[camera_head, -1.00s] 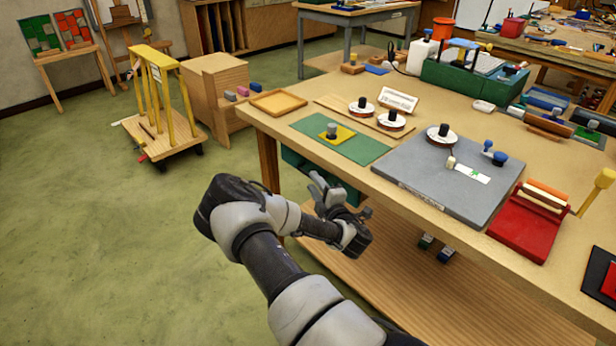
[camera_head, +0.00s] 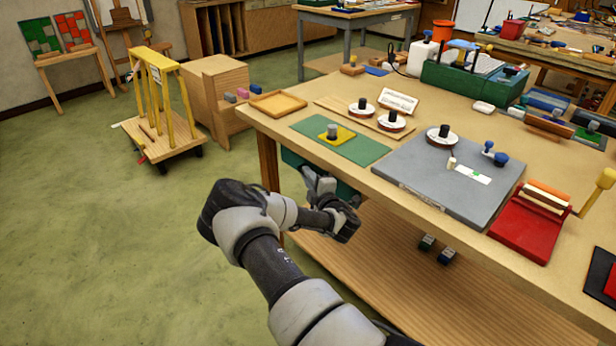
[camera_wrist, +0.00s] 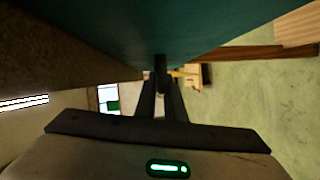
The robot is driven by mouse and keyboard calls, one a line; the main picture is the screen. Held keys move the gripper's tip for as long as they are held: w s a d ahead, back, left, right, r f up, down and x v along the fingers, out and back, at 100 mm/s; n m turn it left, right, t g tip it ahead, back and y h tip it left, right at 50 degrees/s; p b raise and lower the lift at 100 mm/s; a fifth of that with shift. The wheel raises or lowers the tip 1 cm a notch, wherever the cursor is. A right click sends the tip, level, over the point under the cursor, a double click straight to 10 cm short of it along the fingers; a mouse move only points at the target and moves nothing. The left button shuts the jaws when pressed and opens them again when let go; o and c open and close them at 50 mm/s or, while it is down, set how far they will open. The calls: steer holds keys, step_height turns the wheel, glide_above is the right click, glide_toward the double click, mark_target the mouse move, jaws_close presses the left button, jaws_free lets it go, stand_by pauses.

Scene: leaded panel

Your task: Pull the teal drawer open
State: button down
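The teal drawer (camera_head: 291,159) hangs under the near left part of the workbench, largely hidden behind my gripper and arm. Its teal face fills the top middle of the wrist view (camera_wrist: 150,25). A small dark handle (camera_wrist: 161,66) projects from it between my fingertips. My gripper (camera_head: 313,180) is at the drawer's front, below the table edge. In the wrist view its two dark fingers (camera_wrist: 161,88) are close together and appear shut on the handle. The exact contact is dark and hard to see. I cannot tell whether the drawer stands out from its closed position.
The workbench top (camera_head: 360,105) overhangs the gripper. A wooden lower shelf (camera_head: 400,285) lies below it. A green mat (camera_head: 365,150) and a grey board (camera_head: 440,195) lie on top. A yellow-framed cart (camera_head: 165,135) stands left; the green floor nearby is clear.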

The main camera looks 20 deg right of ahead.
steer(key=s+a, duration=0.3)
steer(key=a, duration=0.6)
steer(key=s+a, duration=0.4)
steer(key=a, duration=0.6)
steer(key=c, duration=1.8)
jaws_free()
steer(key=shift+c, duration=0.2)
steer(key=s+r, duration=0.1)
steer(key=s, duration=1.6)
steer(key=shift+s+a+r, duration=0.15)
steer(key=shift+a+r, duration=0.05)
steer(key=shift+a, duration=0.05)
